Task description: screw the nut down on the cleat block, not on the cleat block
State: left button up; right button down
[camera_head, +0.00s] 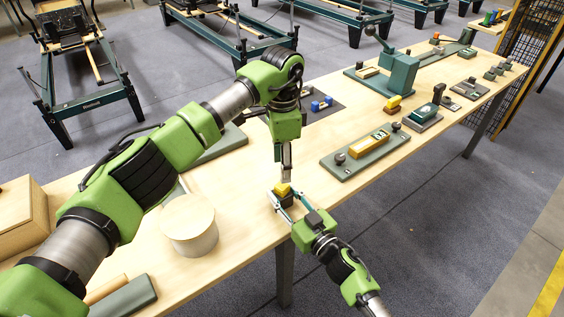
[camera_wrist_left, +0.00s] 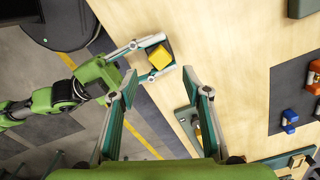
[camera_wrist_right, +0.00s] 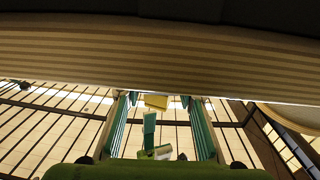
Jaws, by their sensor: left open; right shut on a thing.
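A small dark block (camera_head: 277,198) with a yellow piece (camera_head: 283,188) on top stands near the table's front edge. I cannot tell whether the yellow piece is the nut. My right gripper (camera_head: 288,203) reaches in from the front, its fingers on either side of the dark block, shut on it. In the left wrist view the yellow piece (camera_wrist_left: 159,57) sits between the right fingertips. My left gripper (camera_head: 286,178) points down just above the yellow piece. It is open and empty, with its fingers (camera_wrist_left: 160,80) spread. In the right wrist view the yellow piece (camera_wrist_right: 156,102) shows between the fingers.
A grey-green plate (camera_head: 350,168) with a yellow-topped part and dark knobs lies to the right. A round wooden container (camera_head: 188,225) stands to the left. Blue pieces (camera_head: 322,104), a yellow block (camera_head: 393,103) and a green press-like fixture (camera_head: 402,73) are farther back. Bare wood lies between.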

pick_arm(q)
notch_tip(320, 180, down, 8)
jog(key=shift+f, duration=0.1)
dwell(0.4)
jog(key=c, duration=1.1)
jog(key=o, duration=1.2)
jog(key=shift+r, duration=2.35)
jog(key=shift+r, duration=0.1)
jog(key=shift+c, duration=0.5)
